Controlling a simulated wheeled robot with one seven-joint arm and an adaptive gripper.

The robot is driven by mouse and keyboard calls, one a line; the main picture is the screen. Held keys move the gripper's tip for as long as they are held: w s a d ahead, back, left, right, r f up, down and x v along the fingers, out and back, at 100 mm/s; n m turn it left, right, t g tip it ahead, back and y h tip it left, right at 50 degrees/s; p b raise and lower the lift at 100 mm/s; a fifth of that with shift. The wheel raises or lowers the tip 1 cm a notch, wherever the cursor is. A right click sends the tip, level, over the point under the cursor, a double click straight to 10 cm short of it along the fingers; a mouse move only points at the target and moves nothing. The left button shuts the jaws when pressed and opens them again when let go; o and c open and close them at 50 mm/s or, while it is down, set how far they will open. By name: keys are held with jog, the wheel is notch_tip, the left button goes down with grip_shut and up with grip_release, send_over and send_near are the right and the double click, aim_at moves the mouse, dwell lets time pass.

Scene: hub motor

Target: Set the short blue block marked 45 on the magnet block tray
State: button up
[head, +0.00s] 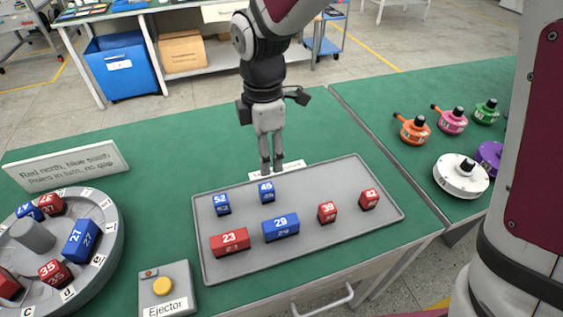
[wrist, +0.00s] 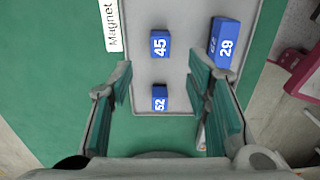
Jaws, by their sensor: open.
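The short blue block marked 45 (head: 267,191) stands on the grey magnet block tray (head: 340,185), near its back edge; it also shows in the wrist view (wrist: 160,44). My gripper (head: 271,170) is above the tray's back edge, just behind block 45. In the wrist view my gripper (wrist: 165,90) has its two fingers spread wide, with nothing between them touching. Block 45 lies beyond the fingertips, and a short blue block marked 52 (wrist: 160,97) shows between the fingers.
The tray also holds red 23 (head: 230,241), long blue 29 (head: 281,227), red 39 (head: 327,212) and red 42 (head: 369,199). A round grey fixture (head: 106,232) with blocks stands left. The Ejector box (head: 167,289) sits in front. Coloured round parts (head: 450,121) stand on the right table.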

jog(key=shift+r, duration=0.15)
jog(key=s+d+r+m+t, duration=0.1)
jog(key=s+d+r+m, duration=0.85)
jog(key=d, duration=0.35)
jog(key=s+d+m, duration=0.3)
jog(key=s+m, duration=0.3)
jog(key=s+d+r+m+t, duration=0.1)
jog(key=s+d+m, duration=0.2)
jog(key=s+m, duration=0.3)
jog(key=shift+s+d+r+t, duration=0.3)
jog(key=shift+s+d, duration=0.1)
jog(key=shift+s, duration=0.15)
notch_tip(320, 180, up, 7)
jog(key=t+p, duration=0.1)
jog(key=p, duration=0.5)
jog(key=shift+r+t, duration=0.15)
jog(key=shift+t, duration=0.15)
